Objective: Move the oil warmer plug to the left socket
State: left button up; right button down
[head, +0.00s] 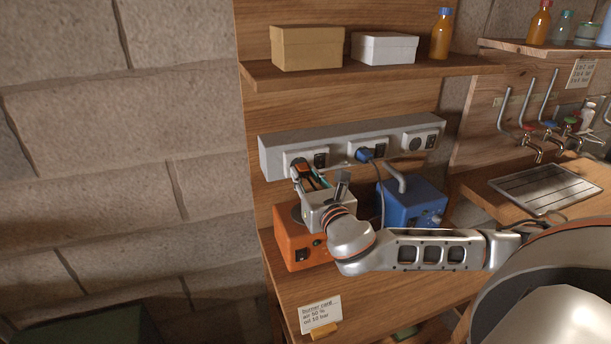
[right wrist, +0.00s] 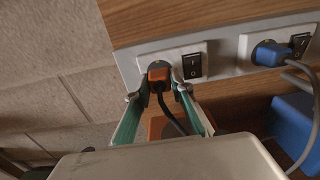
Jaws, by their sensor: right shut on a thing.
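An orange plug (right wrist: 158,74) with a dark cord is at the leftmost socket (right wrist: 146,58) of the grey power strip (head: 272,152). My right gripper (right wrist: 157,90) is shut on this plug, one finger on each side. How deep the plug sits cannot be told. In the head view my right gripper (head: 308,176) reaches up to the left socket and mostly hides the plug. A blue plug (head: 363,155) is in the middle socket, and it also shows in the right wrist view (right wrist: 271,53). The right socket (head: 415,144) is empty. My left gripper is not in view.
An orange box (head: 287,250) and a blue box (head: 413,205) stand on the bench below the strip, close under my right arm. A shelf (head: 375,72) with two boxes and a bottle is above. A burner card (head: 320,314) stands at the front.

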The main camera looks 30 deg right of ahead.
jog(key=shift+p, duration=1.1)
dwell(1.2)
jog(key=shift+w+d, duration=0.15)
jog(key=shift+w, duration=0.45)
jog(key=c, duration=1.7)
grip_release()
jog(key=v, duration=1.2)
jog(key=shift+r, duration=0.1)
